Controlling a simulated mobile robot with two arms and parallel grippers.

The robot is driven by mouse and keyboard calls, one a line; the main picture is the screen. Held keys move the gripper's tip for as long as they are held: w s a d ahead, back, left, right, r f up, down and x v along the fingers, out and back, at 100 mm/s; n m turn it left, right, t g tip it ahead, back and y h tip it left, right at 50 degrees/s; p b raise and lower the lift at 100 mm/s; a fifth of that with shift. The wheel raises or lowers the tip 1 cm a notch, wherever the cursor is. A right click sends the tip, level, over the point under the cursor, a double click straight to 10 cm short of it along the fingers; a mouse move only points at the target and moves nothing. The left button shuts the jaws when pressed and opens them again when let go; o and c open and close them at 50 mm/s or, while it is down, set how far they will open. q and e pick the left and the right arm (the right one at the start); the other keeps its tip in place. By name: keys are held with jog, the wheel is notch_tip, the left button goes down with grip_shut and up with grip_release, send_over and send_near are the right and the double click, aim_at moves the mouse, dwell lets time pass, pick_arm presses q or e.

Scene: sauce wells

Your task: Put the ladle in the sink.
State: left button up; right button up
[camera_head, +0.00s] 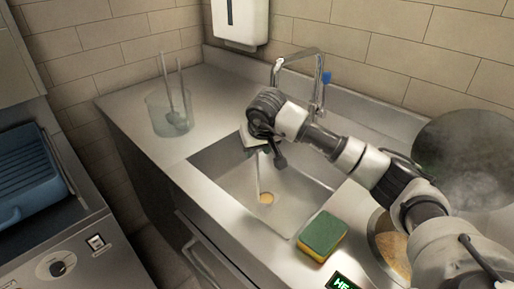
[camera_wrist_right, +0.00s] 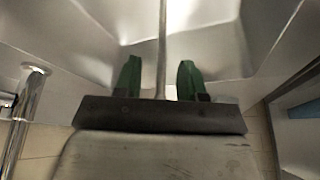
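The ladle shows in the head view as a thin handle below my right gripper, with a small round tan bowl (camera_head: 266,198) low in the sink. The sink (camera_head: 222,180) is a steel basin in the counter. My right gripper (camera_head: 279,162) is over the sink, pointing down. In the right wrist view, the green fingertips (camera_wrist_right: 159,78) stand apart, with the thin grey handle (camera_wrist_right: 162,40) between them and gaps on both sides. Whether the bowl rests on the sink floor is hard to tell. My left gripper is not in view.
A clear container (camera_head: 158,117) with upright utensils stands left of the sink. A green and yellow sponge (camera_head: 323,234) lies by the sink's front right. The faucet (camera_head: 318,75) is behind. A sauce well (camera_head: 396,250) and a steaming round dark lid or pan (camera_head: 465,145) are at right.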

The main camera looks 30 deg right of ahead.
jog(key=shift+r, duration=0.35)
jog(key=v, duration=1.1)
jog(key=shift+s+r, duration=0.15)
jog(key=shift+r, duration=0.15)
